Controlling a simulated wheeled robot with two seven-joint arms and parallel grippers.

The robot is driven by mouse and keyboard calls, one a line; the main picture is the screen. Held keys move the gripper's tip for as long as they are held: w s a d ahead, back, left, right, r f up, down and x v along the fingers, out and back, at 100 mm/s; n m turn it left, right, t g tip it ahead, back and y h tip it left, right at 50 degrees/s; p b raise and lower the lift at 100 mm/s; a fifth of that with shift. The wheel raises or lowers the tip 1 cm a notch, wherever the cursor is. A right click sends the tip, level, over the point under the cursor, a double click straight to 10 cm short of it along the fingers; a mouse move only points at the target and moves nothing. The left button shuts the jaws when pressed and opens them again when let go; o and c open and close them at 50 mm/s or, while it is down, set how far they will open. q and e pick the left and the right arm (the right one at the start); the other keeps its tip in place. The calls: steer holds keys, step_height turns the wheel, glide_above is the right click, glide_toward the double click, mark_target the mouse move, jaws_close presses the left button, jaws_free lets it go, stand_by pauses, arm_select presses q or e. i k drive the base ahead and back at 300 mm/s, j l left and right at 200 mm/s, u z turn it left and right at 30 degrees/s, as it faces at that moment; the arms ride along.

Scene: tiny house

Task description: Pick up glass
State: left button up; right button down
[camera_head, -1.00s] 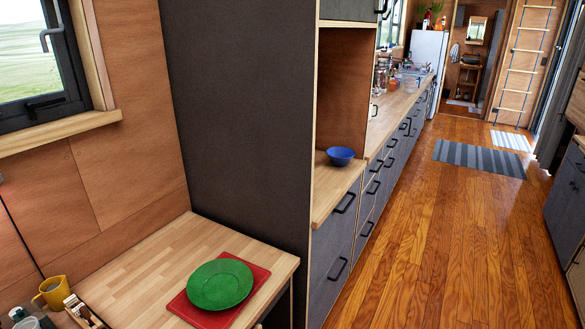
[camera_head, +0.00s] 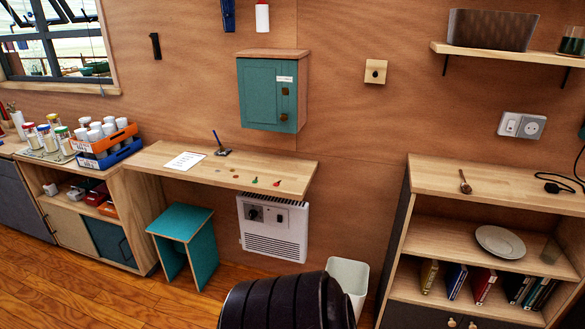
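A clear glass (camera_head: 550,250) appears to stand on the middle shelf of the wooden shelf unit at the right, next to a pale grey plate (camera_head: 500,241). It is faint and hard to make out. Another glass (camera_head: 572,40), dark green inside, stands on the high wall shelf at the upper right, partly cut by the picture's edge. Neither of my grippers shows in the head view, so their hold cannot be seen.
The shelf unit's top (camera_head: 500,182) holds a wooden spoon and a black cable. Books (camera_head: 482,284) stand below the plate. A narrow desk (camera_head: 225,168), teal stool (camera_head: 182,232), heater (camera_head: 273,225) and white bin (camera_head: 348,280) line the wall. Floor shows at lower left.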

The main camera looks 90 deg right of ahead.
mark_target(555, 246)
steer(key=z, duration=4.5)
steer(key=u, duration=0.2)
steer(key=i+l+u, duration=0.2)
steer(key=i+u, duration=0.2)
steer(key=i+l+u, duration=0.4)
steer(key=k+j, duration=0.05)
